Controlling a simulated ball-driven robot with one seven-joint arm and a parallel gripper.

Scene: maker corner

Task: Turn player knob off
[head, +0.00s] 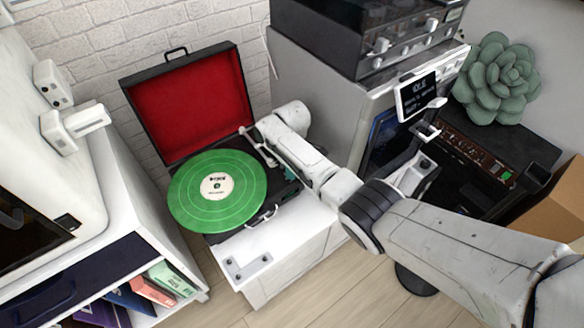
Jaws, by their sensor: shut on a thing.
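The record player (200,105) is an open black case with a red-lined lid, standing on a white cabinet. A green record (225,180) with a white label lies on its platter. My arm reaches in from the right, and my gripper (271,152) is at the player's right side, by the tonearm. It is shut at the deck there. The fingertips are small and partly covered by my own wrist. The player knob is hidden behind my arm and gripper, so its angle cannot be read.
The white cabinet top (245,245) is partly bare in front of the player. A shelf with books (165,280) stands at left. A grey machine (330,75) with a screen (418,97), a succulent (497,80) and a cardboard box (560,205) are at right.

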